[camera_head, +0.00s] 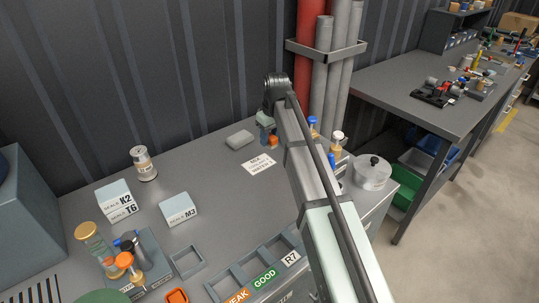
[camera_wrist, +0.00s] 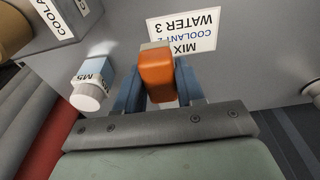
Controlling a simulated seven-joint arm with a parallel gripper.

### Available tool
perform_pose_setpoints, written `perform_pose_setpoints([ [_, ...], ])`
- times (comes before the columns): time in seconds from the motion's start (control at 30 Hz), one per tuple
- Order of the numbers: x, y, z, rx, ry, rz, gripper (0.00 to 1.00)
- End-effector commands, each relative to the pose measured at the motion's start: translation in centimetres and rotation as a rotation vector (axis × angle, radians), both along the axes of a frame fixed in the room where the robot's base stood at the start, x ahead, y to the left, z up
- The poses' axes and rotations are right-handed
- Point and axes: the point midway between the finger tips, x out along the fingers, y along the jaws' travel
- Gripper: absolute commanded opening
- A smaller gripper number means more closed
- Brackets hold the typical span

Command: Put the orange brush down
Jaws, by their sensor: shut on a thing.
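The orange brush (camera_wrist: 158,76) is between the two blue-grey fingers of my gripper (camera_wrist: 160,86) in the wrist view, with its orange end toward the camera. In the head view a small part of the orange brush (camera_head: 272,142) shows beside my gripper (camera_head: 266,130), near the back of the grey bench (camera_head: 215,215). My arm hides part of the gripper there. The gripper is shut on the brush. I cannot tell whether the brush touches the bench.
A white mix label (camera_head: 259,164) lies close by, with a grey block (camera_head: 240,139) behind it. A white-capped M5 bottle (camera_wrist: 86,92) stands beside the gripper. Boxes (camera_head: 178,209) and trays (camera_head: 187,262) occupy the left and front.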

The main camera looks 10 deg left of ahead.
Motion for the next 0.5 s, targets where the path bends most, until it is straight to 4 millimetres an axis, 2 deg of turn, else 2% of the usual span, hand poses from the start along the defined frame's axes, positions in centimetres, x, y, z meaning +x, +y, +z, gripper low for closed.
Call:
perform_pose_setpoints([
  [0.1, -0.1, 0.0, -2.1, -0.001, 0.002, 0.000, 0.08],
  [0.37, 0.0, 0.0, -4.0, -0.001, 0.001, -0.001, 0.08],
  [0.5, 0.0, 0.0, -5.7, 0.000, 0.000, -0.001, 0.08],
])
